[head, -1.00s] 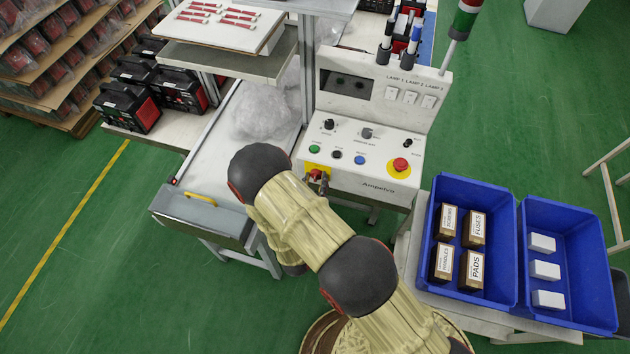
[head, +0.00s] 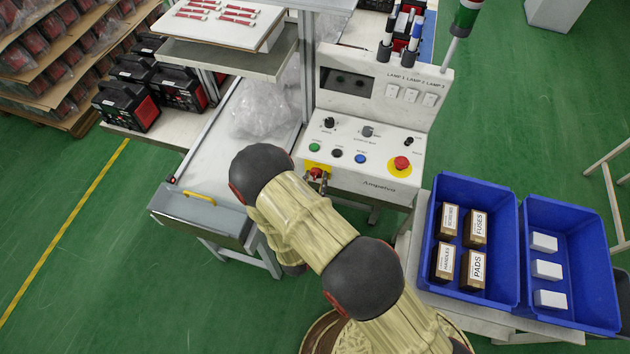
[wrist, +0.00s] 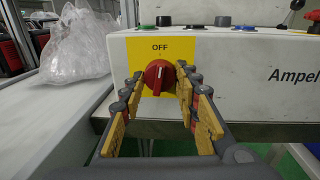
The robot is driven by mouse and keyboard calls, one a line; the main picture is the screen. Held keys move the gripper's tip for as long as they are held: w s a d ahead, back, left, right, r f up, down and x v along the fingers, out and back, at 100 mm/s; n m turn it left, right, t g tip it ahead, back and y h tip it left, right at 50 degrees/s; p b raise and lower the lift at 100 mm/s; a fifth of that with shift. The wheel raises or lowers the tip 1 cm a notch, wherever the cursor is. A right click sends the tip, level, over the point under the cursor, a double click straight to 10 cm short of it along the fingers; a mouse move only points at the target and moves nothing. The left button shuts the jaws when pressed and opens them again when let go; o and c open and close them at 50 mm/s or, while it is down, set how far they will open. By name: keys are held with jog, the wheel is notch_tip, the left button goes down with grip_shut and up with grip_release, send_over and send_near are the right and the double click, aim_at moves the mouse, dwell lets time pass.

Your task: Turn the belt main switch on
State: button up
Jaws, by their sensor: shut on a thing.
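The belt main switch is a red rotary knob (wrist: 158,77) on a yellow plate (wrist: 183,48) with OFF printed above it. It sits on the left of the white console's front face, and the plate also shows in the head view (head: 313,167). The knob's grip bar stands close to upright in the wrist view. My gripper (wrist: 160,88) has one yellow-padded finger on each side of the knob and is shut on it. In the head view my gripper (head: 318,184) is at the console's front, partly covering the knob.
The white console (head: 375,182) has a red emergency button (head: 401,163) and several smaller buttons and knobs on top. A conveyor with a plastic bag (head: 262,108) is at left. Blue bins (head: 452,184) stand at right. Green floor is open at left.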

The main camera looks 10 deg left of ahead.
jog(key=m+b, duration=0.2)
jog(key=m, duration=0.2)
jog(key=shift+f+m, duration=0.15)
jog(key=shift+m, duration=0.15)
jog(key=m+b, duration=0.2)
jog(key=m, duration=0.2)
jog(key=shift+a+t+h+b, duration=0.1)
jog(key=shift+t+h+b, duration=0.2)
jog(key=shift+h+b, duration=0.1)
jog(key=m+b, duration=0.2)
jog(key=m, duration=0.2)
jog(key=shift+m+h+b, duration=0.3)
jog(key=shift+b, duration=0.05)
jog(key=shift+m+b, duration=1)
jog(key=shift+m, duration=0.8)
jog(key=shift+h, duration=0.3)
jog(key=o, duration=1.2)
jog(key=shift+c, duration=0.2)
jog(key=s+a+f, duration=0.1)
jog(key=s, duration=1.1)
jog(key=shift+w, duration=0.1)
